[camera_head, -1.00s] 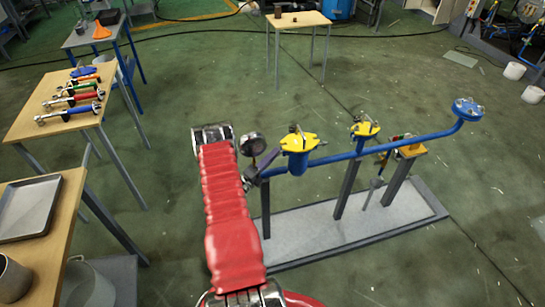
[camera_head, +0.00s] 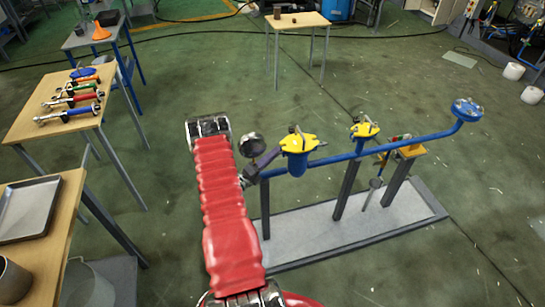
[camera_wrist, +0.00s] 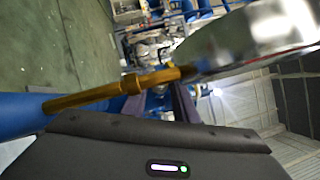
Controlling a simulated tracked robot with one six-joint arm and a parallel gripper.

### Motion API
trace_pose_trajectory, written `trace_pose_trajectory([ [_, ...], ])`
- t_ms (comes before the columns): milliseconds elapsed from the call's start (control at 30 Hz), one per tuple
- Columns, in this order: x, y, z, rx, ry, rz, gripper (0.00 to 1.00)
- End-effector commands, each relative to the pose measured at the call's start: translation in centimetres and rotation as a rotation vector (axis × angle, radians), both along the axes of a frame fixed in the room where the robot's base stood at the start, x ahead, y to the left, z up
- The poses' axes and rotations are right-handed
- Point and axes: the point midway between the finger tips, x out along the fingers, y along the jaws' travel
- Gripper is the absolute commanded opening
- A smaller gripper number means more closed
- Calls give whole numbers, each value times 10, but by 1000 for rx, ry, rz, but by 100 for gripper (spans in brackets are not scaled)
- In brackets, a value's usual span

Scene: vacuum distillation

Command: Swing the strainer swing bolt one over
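The strainer (camera_head: 298,160) is a blue body with a yellow lid (camera_head: 298,143), upright near the left end of the blue pipe (camera_head: 405,143). Small metal fittings show on the lid, but I cannot tell the swing bolts apart. The strainer is not clear in the wrist view.
A round gauge (camera_head: 252,144) stands close beside my gripper; its metal rim (camera_wrist: 255,38) fills the wrist view's upper right. A second yellow-topped fitting (camera_head: 364,129) stands farther along the pipe. A tool table (camera_head: 50,100) is at left. Open floor lies behind the rig.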

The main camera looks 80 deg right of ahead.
Motion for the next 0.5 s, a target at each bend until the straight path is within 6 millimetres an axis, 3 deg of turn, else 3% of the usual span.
trace_pose_trajectory([
  [267, 2, 2, 0, 0, 1, 2, 26],
  [500, 14, 22, -5, 0, 2, 4, 26],
])
